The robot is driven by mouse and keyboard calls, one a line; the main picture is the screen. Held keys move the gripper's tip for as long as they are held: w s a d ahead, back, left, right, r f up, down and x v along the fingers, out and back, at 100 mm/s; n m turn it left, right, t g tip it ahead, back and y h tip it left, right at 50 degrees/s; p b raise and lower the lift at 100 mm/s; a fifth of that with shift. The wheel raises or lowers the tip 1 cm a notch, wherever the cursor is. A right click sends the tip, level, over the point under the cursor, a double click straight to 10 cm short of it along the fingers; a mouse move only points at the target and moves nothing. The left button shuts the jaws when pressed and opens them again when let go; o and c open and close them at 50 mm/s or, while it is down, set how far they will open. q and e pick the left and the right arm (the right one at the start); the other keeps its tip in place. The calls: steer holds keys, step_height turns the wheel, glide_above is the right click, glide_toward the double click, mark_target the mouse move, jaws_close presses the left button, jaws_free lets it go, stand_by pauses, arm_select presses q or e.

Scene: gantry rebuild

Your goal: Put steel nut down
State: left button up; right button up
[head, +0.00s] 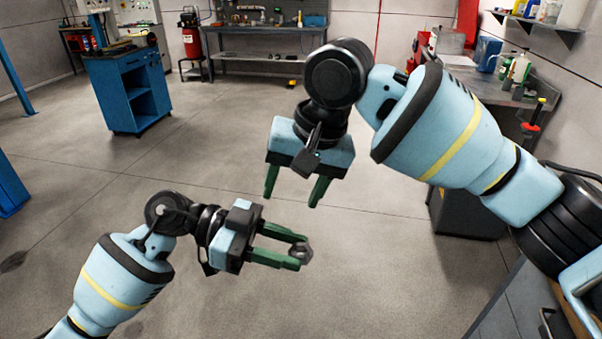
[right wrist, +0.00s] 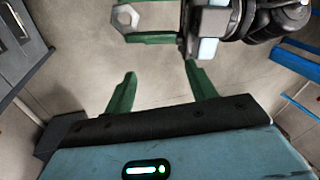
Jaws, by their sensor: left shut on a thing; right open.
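My right gripper (head: 293,195) is open and empty above my left gripper, fingers pointing down in the head view. Its two spread green fingers also show in the right wrist view (right wrist: 163,82). The right gripper is apart from the nut.
A grey workbench (head: 508,98) with bottles and a screwdriver stands at the right, behind my right arm. A blue cabinet (head: 112,95) stands at the left back. Another bench (head: 262,70) is along the far wall, beside a red tank (head: 191,38). The middle floor is clear.

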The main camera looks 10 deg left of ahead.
steer(key=s+d+r+m+h, duration=0.1)
steer(key=s+d+r+h, duration=0.15)
steer(key=s+r, duration=0.3)
step_height(320, 180, down, 12)
steer(key=shift+w+a+g+h, duration=0.4)
steer(key=shift+h, duration=0.05)
stand_by(0.3)
steer(key=shift+r, duration=0.1)
steer(key=c, duration=1)
arm_select(q)
steer(key=o, duration=1.1)
steer(key=shift+c, duration=0.2)
arm_select(e)
steer(key=shift+c, duration=0.8)
arm_select(q)
steer(key=s+v, duration=0.1)
steer(key=v, duration=1.1)
steer(key=shift+w, duration=0.45)
